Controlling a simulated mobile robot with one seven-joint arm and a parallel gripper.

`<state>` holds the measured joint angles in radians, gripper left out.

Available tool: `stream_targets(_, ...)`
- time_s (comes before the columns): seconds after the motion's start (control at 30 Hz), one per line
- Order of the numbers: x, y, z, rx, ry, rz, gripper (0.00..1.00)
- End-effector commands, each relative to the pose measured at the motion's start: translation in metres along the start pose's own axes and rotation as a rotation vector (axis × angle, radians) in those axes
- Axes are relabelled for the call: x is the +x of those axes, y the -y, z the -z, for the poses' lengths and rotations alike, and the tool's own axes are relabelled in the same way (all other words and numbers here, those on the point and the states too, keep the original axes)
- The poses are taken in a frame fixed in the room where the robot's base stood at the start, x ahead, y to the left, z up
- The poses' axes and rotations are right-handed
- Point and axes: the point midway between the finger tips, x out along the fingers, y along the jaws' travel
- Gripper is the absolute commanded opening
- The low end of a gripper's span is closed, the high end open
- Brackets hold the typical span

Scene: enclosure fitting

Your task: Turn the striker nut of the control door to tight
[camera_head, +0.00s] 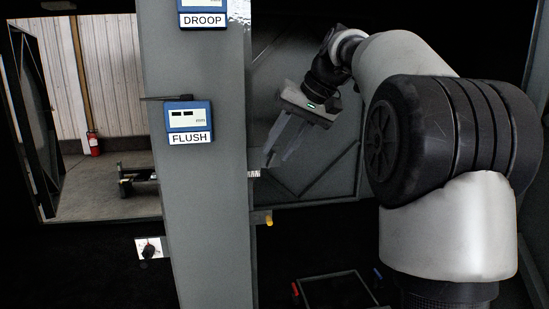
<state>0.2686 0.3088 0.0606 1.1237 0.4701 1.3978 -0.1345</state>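A small ribbed metal piece (254,173), which looks like the striker with its nut, sticks out from the right edge of the grey post (215,240). It is too small to tell how the nut is turned. My gripper (277,161) reaches down and left from the upper right, its fingertips just right of and slightly above this piece. The fingers look parted, with nothing seen between them. I cannot tell whether a fingertip touches the piece. A grey braced panel (335,170), possibly the control door, stands behind my gripper.
Blue gauges marked DROOP (203,6) and FLUSH (188,116) are on the post. A black knob on a white plate (149,249) is lower left, and a yellow-tipped part (268,217) is below the striker. A dark tray (337,291) lies low. My arm fills the right side.

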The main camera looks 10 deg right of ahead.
Motion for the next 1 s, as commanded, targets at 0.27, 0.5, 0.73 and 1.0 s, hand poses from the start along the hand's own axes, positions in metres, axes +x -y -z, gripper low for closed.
stream_targets(0.27,0.027,0.0,0.0,0.0,0.0,0.0,0.29)
stream_targets(0.5,0.029,0.0,0.0,0.0,0.0,0.0,0.29)
stream_targets(0.73,0.029,0.0,0.0,0.001,0.0,0.0,0.01)
stream_targets(1.0,0.028,-0.001,0.0,0.005,-0.001,0.009,0.0)
